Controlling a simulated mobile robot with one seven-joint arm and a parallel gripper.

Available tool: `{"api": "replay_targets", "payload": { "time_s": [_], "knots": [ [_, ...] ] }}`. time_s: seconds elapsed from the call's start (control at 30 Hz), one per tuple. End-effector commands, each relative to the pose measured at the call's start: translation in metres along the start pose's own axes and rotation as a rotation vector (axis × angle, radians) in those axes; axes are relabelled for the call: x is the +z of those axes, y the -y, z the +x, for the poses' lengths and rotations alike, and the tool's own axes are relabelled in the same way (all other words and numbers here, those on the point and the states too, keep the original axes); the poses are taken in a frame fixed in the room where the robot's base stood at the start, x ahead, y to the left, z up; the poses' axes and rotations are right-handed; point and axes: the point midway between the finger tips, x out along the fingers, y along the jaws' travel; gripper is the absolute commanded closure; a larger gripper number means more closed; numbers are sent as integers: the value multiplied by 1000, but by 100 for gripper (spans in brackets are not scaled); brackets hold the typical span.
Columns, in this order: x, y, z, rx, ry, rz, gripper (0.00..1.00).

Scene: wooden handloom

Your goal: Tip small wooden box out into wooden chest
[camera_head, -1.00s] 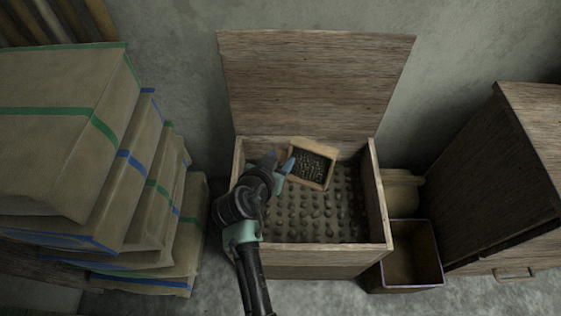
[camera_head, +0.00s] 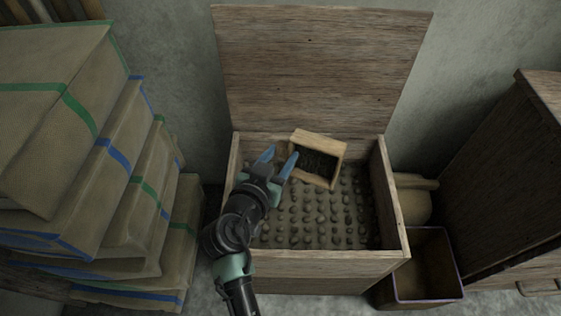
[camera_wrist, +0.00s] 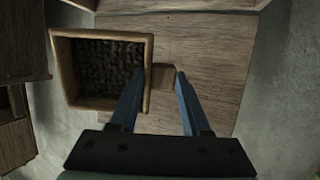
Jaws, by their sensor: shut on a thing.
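The small wooden box (camera_head: 340,153) is held above the back of the wooden chest, tilted, with dark small contents (camera_head: 316,164) inside. In the wrist view the box (camera_wrist: 148,60) lies left of my fingers, its short wooden tab (camera_wrist: 163,77) between them. My gripper (camera_head: 279,160) is shut on this tab, left of the box; it also shows in the wrist view (camera_wrist: 162,90). The wooden chest (camera_head: 322,262) stands open below, its floor covered with rows of small dark lumps. I cannot see any contents falling.
The chest's raised lid (camera_head: 320,70) stands behind. Stacked wrapped bundles (camera_head: 130,190) with green and blue bands crowd the left. An open bin (camera_head: 425,290) and a wooden cabinet (camera_head: 495,190) stand to the right. The space above the chest's front right is free.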

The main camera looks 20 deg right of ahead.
Motion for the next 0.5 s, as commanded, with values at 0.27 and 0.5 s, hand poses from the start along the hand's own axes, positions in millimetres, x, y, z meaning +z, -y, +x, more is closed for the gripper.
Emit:
{"api": "replay_targets", "payload": {
  "time_s": [0.27,0.5],
  "knots": [
    [9,0,2,-1,-66,-1,100],
    [12,0,4,0,-119,0,100]
  ]
}}
